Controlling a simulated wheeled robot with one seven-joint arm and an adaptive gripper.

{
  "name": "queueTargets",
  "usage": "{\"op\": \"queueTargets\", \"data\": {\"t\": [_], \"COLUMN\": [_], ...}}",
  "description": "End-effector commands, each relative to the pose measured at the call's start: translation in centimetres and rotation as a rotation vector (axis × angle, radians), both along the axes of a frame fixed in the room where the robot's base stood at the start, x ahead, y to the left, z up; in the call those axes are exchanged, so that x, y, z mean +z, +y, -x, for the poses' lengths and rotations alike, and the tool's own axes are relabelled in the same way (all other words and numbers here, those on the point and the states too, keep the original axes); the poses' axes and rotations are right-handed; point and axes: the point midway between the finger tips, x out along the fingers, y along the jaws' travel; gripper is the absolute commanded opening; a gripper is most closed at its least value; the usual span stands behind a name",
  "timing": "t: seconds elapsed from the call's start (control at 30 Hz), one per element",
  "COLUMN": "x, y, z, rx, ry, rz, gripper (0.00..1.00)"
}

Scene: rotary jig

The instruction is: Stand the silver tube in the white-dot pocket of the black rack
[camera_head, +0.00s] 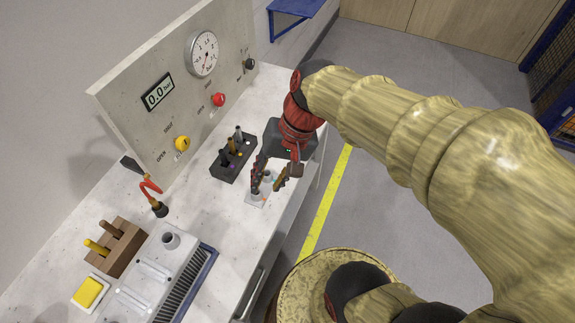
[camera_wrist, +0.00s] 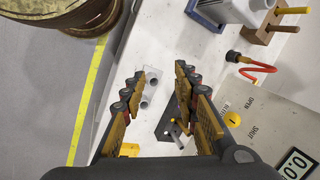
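My gripper (camera_head: 268,187) is open above the bench near its front edge, fingers pointing down. In the wrist view my gripper (camera_wrist: 160,74) shows a wide gap between its fingertips. Two short silver-grey tubes show there: one tube (camera_wrist: 151,74) between the fingertips, another (camera_wrist: 146,101) beside it; neither looks gripped. In the head view they are partly hidden by the fingers, on a small white plate (camera_head: 254,202). The black rack (camera_head: 230,170) stands to the left, holding a grey, a brass and a dark piece. I cannot make out the white-dot pocket clearly.
A panel (camera_head: 150,115) with gauge and knobs rises behind the rack. An orange hose (camera_head: 150,187), a brown wooden block (camera_head: 118,250) and a grey-white machine (camera_head: 150,275) stand to the left. Bare bench lies between rack and machine.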

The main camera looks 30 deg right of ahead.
Motion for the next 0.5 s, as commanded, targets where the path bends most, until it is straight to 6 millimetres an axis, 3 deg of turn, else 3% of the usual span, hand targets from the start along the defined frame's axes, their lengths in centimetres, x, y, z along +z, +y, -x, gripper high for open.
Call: {"op": "queueTargets", "data": {"t": [0.2, 0.5], "x": [4.1, 6.2], "y": [-2.2, -3.4], "z": [2.4, 2.9], "rx": [0.257, 0.358], "ry": [-0.305, -0.44], "rz": [0.317, 0.456], "gripper": [0.3, 0.3]}}
